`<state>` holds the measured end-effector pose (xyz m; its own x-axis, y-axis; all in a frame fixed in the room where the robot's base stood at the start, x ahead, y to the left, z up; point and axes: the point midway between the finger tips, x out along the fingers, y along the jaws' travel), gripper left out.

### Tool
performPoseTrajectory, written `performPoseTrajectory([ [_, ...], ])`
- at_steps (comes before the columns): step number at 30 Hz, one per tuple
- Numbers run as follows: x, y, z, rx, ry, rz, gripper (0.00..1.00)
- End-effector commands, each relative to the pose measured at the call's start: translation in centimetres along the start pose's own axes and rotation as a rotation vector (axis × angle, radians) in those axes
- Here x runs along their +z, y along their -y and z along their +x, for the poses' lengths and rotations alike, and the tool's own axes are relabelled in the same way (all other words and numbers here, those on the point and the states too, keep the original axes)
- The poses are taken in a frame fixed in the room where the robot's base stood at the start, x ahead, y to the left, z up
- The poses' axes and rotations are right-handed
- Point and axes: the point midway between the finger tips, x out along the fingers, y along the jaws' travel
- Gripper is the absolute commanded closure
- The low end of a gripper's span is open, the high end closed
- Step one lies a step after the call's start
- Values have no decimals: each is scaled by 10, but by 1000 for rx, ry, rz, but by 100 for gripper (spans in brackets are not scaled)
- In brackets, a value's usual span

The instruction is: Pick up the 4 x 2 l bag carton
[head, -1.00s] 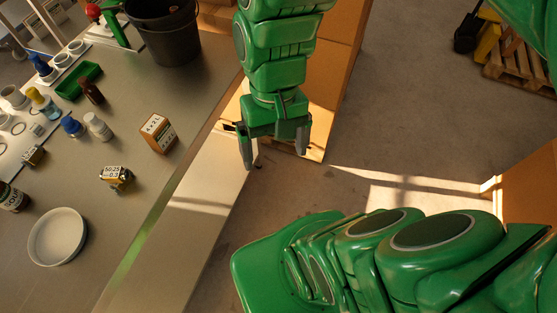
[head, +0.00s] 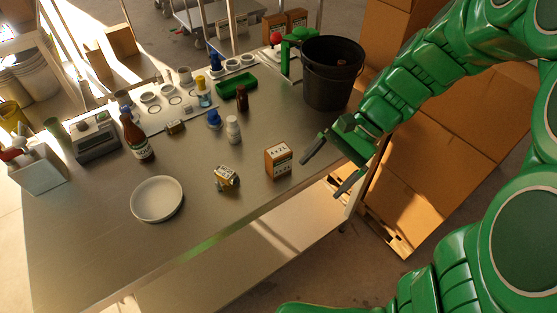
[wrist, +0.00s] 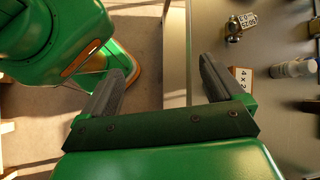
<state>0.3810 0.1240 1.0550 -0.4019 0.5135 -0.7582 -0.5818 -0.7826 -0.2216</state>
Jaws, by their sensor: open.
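The 4 x 2 l bag carton (head: 278,160) is a small orange-brown box with a white label, upright near the right front edge of the metal table (head: 100,240). My gripper (head: 327,172) is open and empty, to the right of the carton and apart from it, by the table's edge. In the wrist view the two fingers (wrist: 160,85) are spread apart with floor and table edge between them. The carton (wrist: 240,80) shows there just right of the right finger, partly hidden by it.
A black bucket (head: 331,85) stands behind the carton. Large cardboard boxes (head: 440,150) are right of the table. The tabletop front is clear.

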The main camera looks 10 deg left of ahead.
Motion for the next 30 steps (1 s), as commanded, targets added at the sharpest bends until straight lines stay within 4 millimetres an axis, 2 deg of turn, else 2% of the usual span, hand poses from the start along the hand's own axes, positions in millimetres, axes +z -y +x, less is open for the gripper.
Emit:
performPoseTrajectory([
  [9, -43, 42, 8, -108, 131, 170, 6],
  [18, -88, 74, 17, -201, 254, 341, 6],
  [24, -118, 90, 22, -255, 327, 444, 6],
  [30, -134, 97, 26, -281, 364, 500, 6],
])
